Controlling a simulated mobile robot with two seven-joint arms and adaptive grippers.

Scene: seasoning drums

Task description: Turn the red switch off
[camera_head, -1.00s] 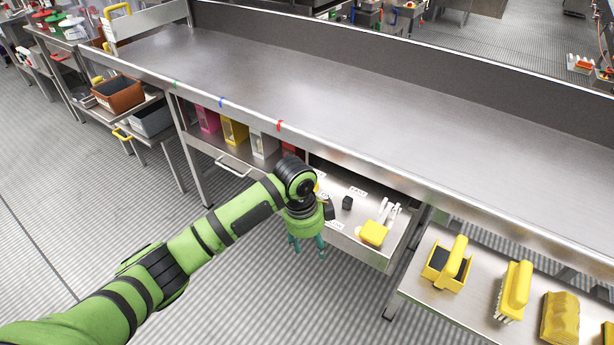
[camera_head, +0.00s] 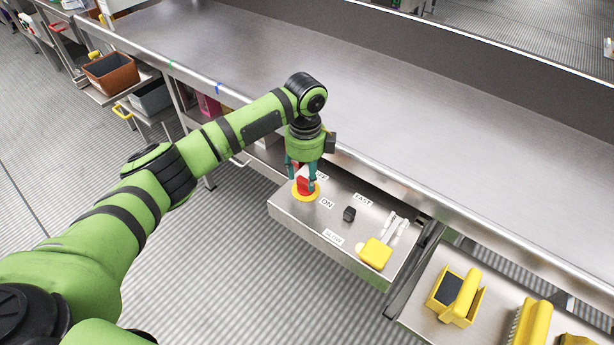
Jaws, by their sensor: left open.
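The red switch (camera_head: 304,187) sits on a round yellow base on the top of a metal control box (camera_head: 316,223). My left gripper (camera_head: 302,186) is open right over the red switch, pointing down, with its teal fingers on either side of it. Whether the fingers touch it I cannot tell. An "ON" label (camera_head: 327,203) is beside the switch, and another label behind it is partly hidden by the gripper. My right gripper is not in view.
A black knob (camera_head: 349,213) between "FAST" and "SLOW" labels and a yellow block (camera_head: 375,253) are on the same box. The long steel table (camera_head: 400,120) overhangs behind. Yellow brushes (camera_head: 456,296) lie on a shelf at the right.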

